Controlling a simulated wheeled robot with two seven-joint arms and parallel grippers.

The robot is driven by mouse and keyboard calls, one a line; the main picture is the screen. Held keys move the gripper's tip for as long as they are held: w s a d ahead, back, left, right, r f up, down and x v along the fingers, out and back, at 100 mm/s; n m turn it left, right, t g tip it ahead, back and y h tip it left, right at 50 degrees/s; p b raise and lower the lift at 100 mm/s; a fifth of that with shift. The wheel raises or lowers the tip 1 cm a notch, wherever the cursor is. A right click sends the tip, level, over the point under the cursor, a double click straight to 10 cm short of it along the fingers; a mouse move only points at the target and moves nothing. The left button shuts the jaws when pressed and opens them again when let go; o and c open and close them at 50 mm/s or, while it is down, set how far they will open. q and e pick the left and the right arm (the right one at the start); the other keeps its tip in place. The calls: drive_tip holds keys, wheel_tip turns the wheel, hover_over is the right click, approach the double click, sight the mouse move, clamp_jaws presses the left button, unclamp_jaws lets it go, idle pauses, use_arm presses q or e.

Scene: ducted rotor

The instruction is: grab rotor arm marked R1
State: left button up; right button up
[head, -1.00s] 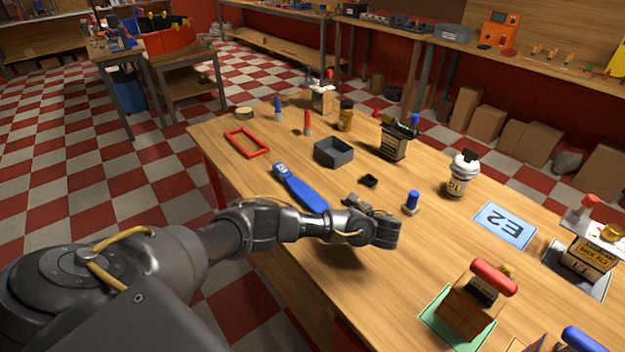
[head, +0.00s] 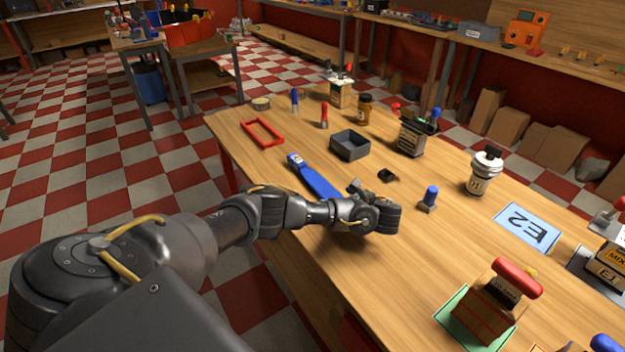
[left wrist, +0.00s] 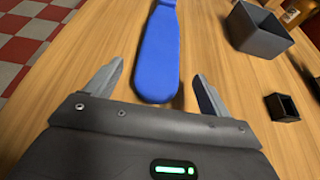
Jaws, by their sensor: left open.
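A long blue rotor arm (head: 318,178) lies flat on the wooden table, with a pale label at its far end that is too small to read. Its blue near end (left wrist: 156,62) shows in the left wrist view, pointing at my gripper. My left gripper (head: 354,188) is over the table by that near end, partly hidden by its own wrist. In the left wrist view my left gripper (left wrist: 154,88) is open, with one finger on each side of the blue end and clear gaps to both. My right gripper is not in view.
A dark open box (head: 349,146) and a small black holder (head: 388,175) stand close by on the right. A blue-handled piece (head: 429,198) stands beyond them. A red frame (head: 263,133) lies at the far left. A red-handled block (head: 490,300) stands at the near right.

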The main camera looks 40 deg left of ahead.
sight(332, 194)
use_arm(q)
drive_tip(key=x, duration=0.4)
drive_tip(key=shift+a+f, duration=0.15)
drive_tip(key=shift+a, duration=0.15)
drive_tip(key=c, duration=1.3)
